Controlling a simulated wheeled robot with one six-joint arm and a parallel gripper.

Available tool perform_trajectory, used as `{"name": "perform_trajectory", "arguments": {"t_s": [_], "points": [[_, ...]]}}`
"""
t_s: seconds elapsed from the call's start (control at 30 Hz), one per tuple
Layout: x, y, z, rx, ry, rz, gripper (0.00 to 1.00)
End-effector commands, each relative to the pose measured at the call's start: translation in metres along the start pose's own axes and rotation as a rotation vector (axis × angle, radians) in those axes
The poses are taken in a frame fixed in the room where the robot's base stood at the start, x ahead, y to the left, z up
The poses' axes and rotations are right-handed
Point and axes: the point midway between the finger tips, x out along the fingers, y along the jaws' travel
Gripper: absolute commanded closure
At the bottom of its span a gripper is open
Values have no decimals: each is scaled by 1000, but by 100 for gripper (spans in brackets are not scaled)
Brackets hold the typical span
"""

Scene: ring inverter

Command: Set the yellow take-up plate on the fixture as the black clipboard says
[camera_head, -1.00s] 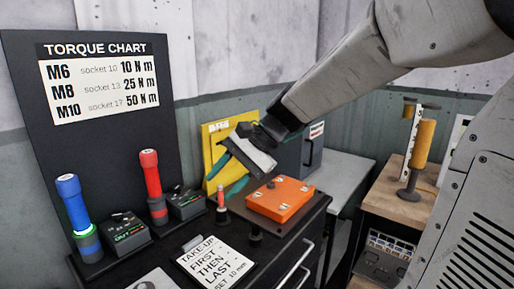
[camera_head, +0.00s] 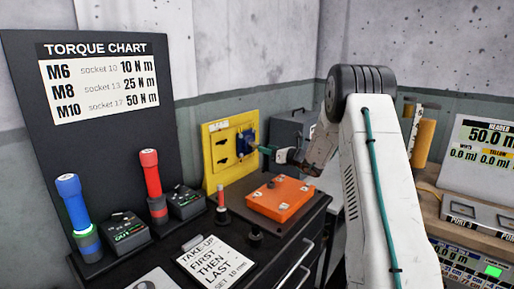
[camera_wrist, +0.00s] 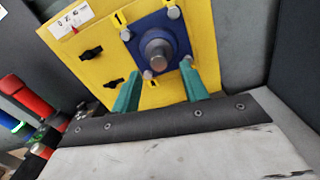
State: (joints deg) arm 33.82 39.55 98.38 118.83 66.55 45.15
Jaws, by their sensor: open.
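The yellow take-up plate (camera_head: 216,176) stands upright behind the bench top, with black slots and a small white label. In the wrist view the yellow plate (camera_wrist: 104,67) shows a blue bolted block (camera_wrist: 178,49) with a grey round shaft end; the block also shows in the head view (camera_head: 248,141). My gripper (camera_wrist: 162,74) is open, its two teal fingers spread below and around the shaft end. I cannot tell if they touch the block. The black clipboard (camera_head: 216,262) lies at the bench front; its sheet reads "TAKE-UP FIRST THEN LAST" and "SET 10 mm".
An orange block (camera_head: 281,199) lies on a dark plate in front of the yellow plate. A small red-topped post (camera_head: 221,202) stands beside it. Red (camera_head: 152,187) and blue (camera_head: 74,206) drivers stand left, before the torque chart (camera_head: 100,80). A grey box (camera_head: 288,132) stands behind my gripper.

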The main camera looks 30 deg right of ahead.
Motion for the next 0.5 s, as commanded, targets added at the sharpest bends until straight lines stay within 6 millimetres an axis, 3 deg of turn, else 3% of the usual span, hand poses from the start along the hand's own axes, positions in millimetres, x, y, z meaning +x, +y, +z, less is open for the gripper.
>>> {"name": "perform_trajectory", "arguments": {"t_s": [0.2, 0.5], "points": [[38, 2, -1, -2, 1, 4, 56], [59, 2, 0, -2, 2, 3, 56]]}}
